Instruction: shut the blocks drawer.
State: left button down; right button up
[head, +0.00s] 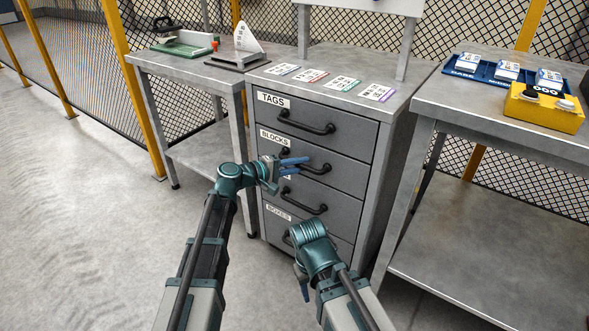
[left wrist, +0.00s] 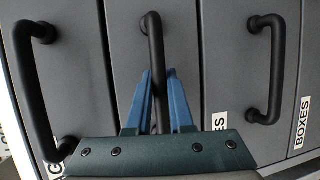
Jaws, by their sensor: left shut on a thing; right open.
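The grey drawer cabinet (head: 390,150) stands ahead, with the blocks drawer (head: 345,163) second from the top, under the tags drawer. The blocks drawer front looks flush or nearly flush with the others; a small gap I cannot tell. My left gripper (head: 293,165) is shut on the black blocks drawer handle (head: 319,169). In the left wrist view the handle (left wrist: 155,45) passes between the blue fingers (left wrist: 157,100). The BLOCKS label (head: 274,138) shows in the head view. My right gripper (head: 303,287) is open, low before the cabinet, partly hidden by its own wrist.
Other handles stick out close by: the tags handle (head: 306,123) above and the third drawer's handle (head: 304,203) below. Tag cards (head: 343,83) lie on the cabinet top. Workbenches stand left (head: 150,62) and right (head: 470,100). Floor (head: 90,220) at left is clear.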

pick_arm(q)
jog(key=c, duration=0.8)
grip_release()
jog(key=shift+w+d, duration=0.1)
jog(key=shift+w, duration=0.1)
jog(key=p+v, duration=0.2)
jog(key=v, duration=1.2)
jog(key=shift+f, duration=0.1)
